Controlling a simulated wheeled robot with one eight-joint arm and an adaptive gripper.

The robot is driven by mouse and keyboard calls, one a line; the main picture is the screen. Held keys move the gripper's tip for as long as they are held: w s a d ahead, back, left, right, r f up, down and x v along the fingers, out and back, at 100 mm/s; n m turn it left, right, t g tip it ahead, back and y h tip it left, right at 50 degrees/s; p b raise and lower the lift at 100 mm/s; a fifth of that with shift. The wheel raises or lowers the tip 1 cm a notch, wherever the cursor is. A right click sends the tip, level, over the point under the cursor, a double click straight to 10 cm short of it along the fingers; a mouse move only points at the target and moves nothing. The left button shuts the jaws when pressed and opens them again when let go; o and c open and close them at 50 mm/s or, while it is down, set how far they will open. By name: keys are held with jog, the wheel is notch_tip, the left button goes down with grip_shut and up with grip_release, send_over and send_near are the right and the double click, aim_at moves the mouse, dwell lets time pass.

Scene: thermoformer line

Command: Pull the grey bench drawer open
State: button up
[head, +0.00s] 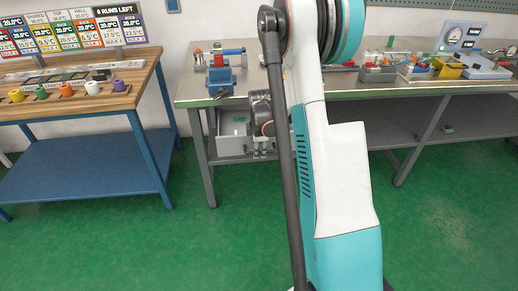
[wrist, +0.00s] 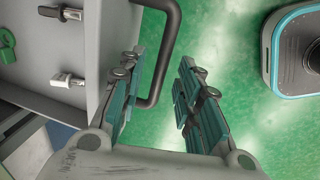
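The grey bench drawer (head: 232,146) hangs under the left part of the metal bench in the head view. It stands at least partly open, as its inside shows from above. In the wrist view, its front wall (wrist: 122,25) is at the left, with a dark bar handle (wrist: 171,45) standing out from it. My gripper (wrist: 161,58) is open, with its fingers on either side of the bar. The left finger is between the bar and the drawer front, and the right finger is beyond the bar. Clear gaps show; contact cannot be told. In the head view my gripper (head: 262,145) is at the drawer's right side.
Inside the drawer lie a green tag-like item (wrist: 6,46) and two small clip-like pieces (wrist: 67,79). The metal bench (head: 420,88) carries a blue vise and several parts. A wooden table (head: 140,72) stands at the left. Green floor between them is clear.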

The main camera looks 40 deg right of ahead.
notch_tip(320, 180, up, 12)
jog(key=s+a, duration=0.1)
jog(key=s, duration=0.1)
jog(key=shift+f, duration=0.15)
jog(key=shift+a, duration=0.1)
dwell(0.5)
